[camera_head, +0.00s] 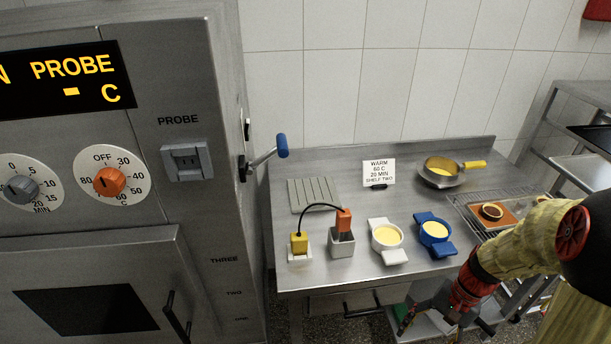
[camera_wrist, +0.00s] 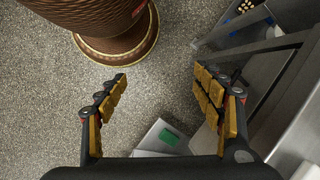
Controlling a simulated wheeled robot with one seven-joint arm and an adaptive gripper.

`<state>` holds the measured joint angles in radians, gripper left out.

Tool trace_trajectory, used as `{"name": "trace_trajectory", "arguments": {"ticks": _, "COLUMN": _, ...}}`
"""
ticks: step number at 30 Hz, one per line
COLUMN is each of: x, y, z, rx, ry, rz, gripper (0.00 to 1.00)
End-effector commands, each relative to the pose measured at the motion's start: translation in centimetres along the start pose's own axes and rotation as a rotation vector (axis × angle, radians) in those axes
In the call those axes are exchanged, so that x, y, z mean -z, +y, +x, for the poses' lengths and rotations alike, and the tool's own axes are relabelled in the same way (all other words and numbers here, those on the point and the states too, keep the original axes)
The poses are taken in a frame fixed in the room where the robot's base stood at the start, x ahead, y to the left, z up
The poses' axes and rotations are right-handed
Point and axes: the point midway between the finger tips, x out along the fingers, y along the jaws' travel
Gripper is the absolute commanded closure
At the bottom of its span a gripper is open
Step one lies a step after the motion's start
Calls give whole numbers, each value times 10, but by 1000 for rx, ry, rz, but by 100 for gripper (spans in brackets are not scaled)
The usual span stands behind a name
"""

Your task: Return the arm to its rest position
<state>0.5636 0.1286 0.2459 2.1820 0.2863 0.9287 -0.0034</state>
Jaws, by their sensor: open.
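My arm reaches in from the right in the head view, with a pale yellow sleeve-like link and a red wrist bent downward. My gripper (camera_head: 447,312) hangs in front of the steel table's (camera_head: 340,276) front edge, at the right. It also shows in the wrist view (camera_wrist: 161,77), its two yellow-padded fingers wide apart. Nothing is between the fingers; speckled floor (camera_wrist: 165,95) lies below them.
A wire rack (camera_head: 463,207) is near my arm. An oven (camera_head: 130,225) fills the left.

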Motion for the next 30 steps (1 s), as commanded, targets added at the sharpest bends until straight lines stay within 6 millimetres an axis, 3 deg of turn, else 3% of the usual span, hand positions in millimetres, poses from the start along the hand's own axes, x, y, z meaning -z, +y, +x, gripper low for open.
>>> {"name": "trace_trajectory", "arguments": {"ticks": 3, "x": -24, "y": -9, "z": -32, "rx": -66, "ry": 97, "rz": -127, "gripper": 33}}
{"name": "trace_trajectory", "arguments": {"ticks": 12, "x": -83, "y": -28, "z": -96, "rx": -182, "ry": 340, "rz": -408, "gripper": 33}}
{"name": "trace_trajectory", "arguments": {"ticks": 25, "x": -175, "y": -76, "z": -176, "rx": -135, "ry": 691, "rz": -730, "gripper": 33}}
{"name": "trace_trajectory", "arguments": {"ticks": 30, "x": -198, "y": -91, "z": -190, "rx": -101, "ry": 749, "rz": -811, "gripper": 33}}
